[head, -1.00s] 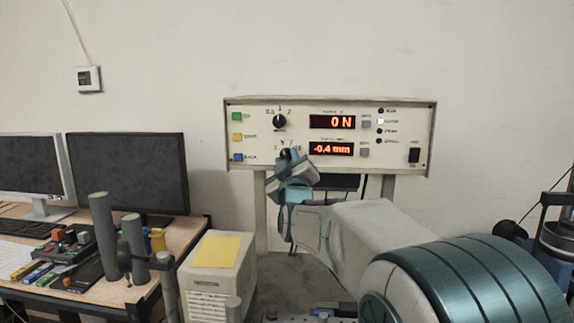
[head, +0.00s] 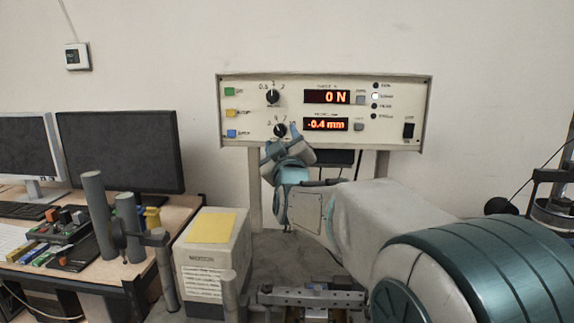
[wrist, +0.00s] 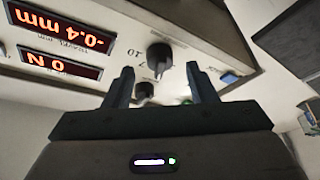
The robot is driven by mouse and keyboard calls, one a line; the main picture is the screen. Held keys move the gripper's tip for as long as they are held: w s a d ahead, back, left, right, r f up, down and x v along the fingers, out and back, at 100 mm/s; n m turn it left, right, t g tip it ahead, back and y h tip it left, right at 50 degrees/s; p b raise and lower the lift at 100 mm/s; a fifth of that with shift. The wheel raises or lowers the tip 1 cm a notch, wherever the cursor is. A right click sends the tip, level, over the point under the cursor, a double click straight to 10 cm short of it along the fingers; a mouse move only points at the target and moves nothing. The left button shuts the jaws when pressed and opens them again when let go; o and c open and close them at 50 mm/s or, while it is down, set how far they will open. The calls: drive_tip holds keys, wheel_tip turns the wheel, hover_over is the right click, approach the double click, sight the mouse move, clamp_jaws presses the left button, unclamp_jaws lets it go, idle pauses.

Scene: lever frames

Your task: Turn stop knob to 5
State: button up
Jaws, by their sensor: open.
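The lower knob (head: 281,130), beside the "-0.4 mm" display, has a scale whose small numbers I cannot read fully. It shows large in the upside-down wrist view (wrist: 158,54), with a pale pointer mark towards the bottom of that picture. The upper knob (head: 272,97) is beside the "0 N" display. Neither knob's name is legible. My gripper (head: 282,144) is just below the lower knob. In the wrist view my gripper (wrist: 160,70) is open and empty, with the lower knob appearing between and beyond the fingertips; contact is unclear.
Green (head: 229,91), yellow (head: 231,113) and blue (head: 231,133) buttons line the panel's left side. A beige box with a yellow note (head: 208,227) stands below left. Monitors (head: 120,152) stand on a desk at left.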

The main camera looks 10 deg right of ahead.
drive_tip(key=d+b+v, duration=0.1)
drive_tip(key=b+v, duration=0.1)
drive_tip(key=v, duration=0.9)
drive_tip(key=shift+s+a+b, duration=0.35)
drive_tip(key=shift+a, duration=0.15)
